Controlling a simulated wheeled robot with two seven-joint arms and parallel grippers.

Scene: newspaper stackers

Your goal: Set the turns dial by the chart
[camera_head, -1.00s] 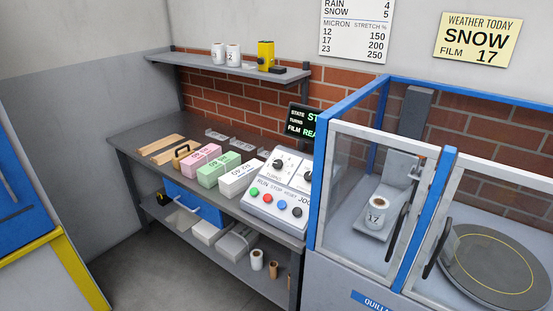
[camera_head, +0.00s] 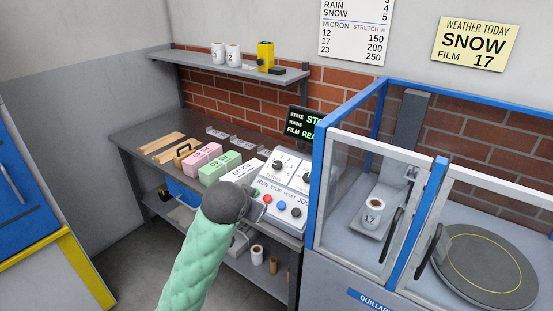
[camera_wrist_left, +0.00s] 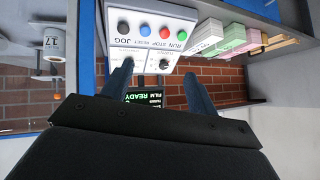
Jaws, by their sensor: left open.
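The turns dial (camera_head: 278,165) is a dark knob on the sloped white control panel (camera_head: 262,182), left of a second dial (camera_head: 306,177). Its pointer setting is too small to read. The chart (camera_head: 354,32) on the wall shows rain 4 and snow 5; its top is cut off. The weather sign (camera_head: 477,43) reads snow, film 17. My left gripper (camera_wrist_left: 160,82) is open and empty, with the panel beyond its fingers, upside down in the wrist view. In the head view my left wrist is in front of the panel's lower left. My right gripper is out of view.
The panel has several coloured buttons, including a red one (camera_head: 268,198). The blue-framed enclosure (camera_head: 321,185) is close on the right.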

